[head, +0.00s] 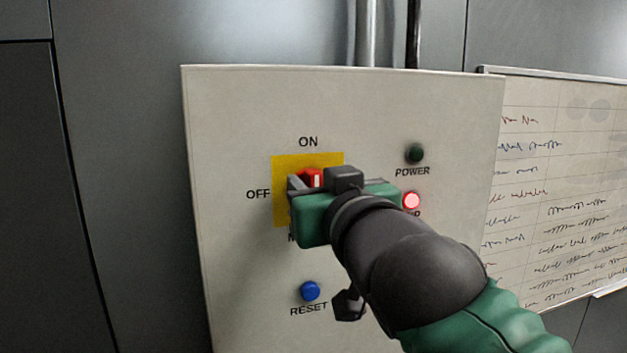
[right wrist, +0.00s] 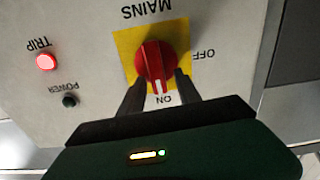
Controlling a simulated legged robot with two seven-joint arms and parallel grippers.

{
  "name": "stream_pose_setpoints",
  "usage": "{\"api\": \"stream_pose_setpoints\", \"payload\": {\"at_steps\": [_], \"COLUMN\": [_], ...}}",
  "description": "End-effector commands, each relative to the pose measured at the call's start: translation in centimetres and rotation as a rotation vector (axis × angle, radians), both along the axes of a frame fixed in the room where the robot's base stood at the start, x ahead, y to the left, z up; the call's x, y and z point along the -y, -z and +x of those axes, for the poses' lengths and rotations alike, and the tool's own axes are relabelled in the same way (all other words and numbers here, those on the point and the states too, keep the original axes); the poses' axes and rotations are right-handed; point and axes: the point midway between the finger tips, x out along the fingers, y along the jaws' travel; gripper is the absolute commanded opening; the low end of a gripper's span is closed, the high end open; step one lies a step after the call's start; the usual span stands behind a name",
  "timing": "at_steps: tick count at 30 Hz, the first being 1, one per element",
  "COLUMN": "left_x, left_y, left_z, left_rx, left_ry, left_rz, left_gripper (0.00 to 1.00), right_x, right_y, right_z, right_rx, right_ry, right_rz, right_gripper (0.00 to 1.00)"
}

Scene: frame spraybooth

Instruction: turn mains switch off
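The mains switch is a red rotary knob (right wrist: 155,62) on a yellow square plate (head: 283,200). In the right wrist view, where the panel appears upside down, its white pointer mark is at the ON label. OFF is printed to the side of the plate. In the head view only the top of the red knob (head: 312,178) shows, as my right gripper (head: 318,184) covers the rest. My right gripper is at the switch, and its two dark fingers (right wrist: 158,82) stand apart on either side of the knob. I see no clear grip on it. My left gripper is not in view.
The pale panel (head: 235,120) also carries a dark POWER lamp (head: 414,153), a lit red TRIP lamp (head: 411,201) and a blue RESET button (head: 310,291) below the switch. A whiteboard (head: 560,190) hangs to the right. A pipe (head: 367,35) rises behind the panel.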

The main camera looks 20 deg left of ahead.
Motion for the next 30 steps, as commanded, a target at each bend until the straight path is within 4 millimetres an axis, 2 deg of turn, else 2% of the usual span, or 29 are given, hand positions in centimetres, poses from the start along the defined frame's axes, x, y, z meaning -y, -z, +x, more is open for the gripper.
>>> {"api": "stream_pose_setpoints", "payload": {"at_steps": [1, 9, 10, 23, 30], "left_x": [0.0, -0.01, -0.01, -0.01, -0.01], "left_y": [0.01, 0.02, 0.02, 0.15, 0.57], "left_z": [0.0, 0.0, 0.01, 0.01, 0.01], "left_rx": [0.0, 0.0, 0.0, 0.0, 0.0], "left_ry": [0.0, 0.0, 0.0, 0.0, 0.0], "left_rz": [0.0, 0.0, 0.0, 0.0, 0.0], "left_gripper": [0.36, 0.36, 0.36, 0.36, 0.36], "right_x": [-0.03, -0.07, -0.07, -0.12, -0.38], "right_y": [0.05, 0.15, 0.15, 0.28, 0.41], "right_z": [0.08, 0.21, 0.21, 0.19, 0.02], "right_rx": [-0.001, -0.003, -0.003, 0.01, 0.073], "right_ry": [0.0, 0.0, -0.001, 0.0, -0.001], "right_rz": [0.0, -0.001, -0.001, -0.024, -0.119], "right_gripper": [0.37, 0.02, 0.0, 0.0, 0.0]}}
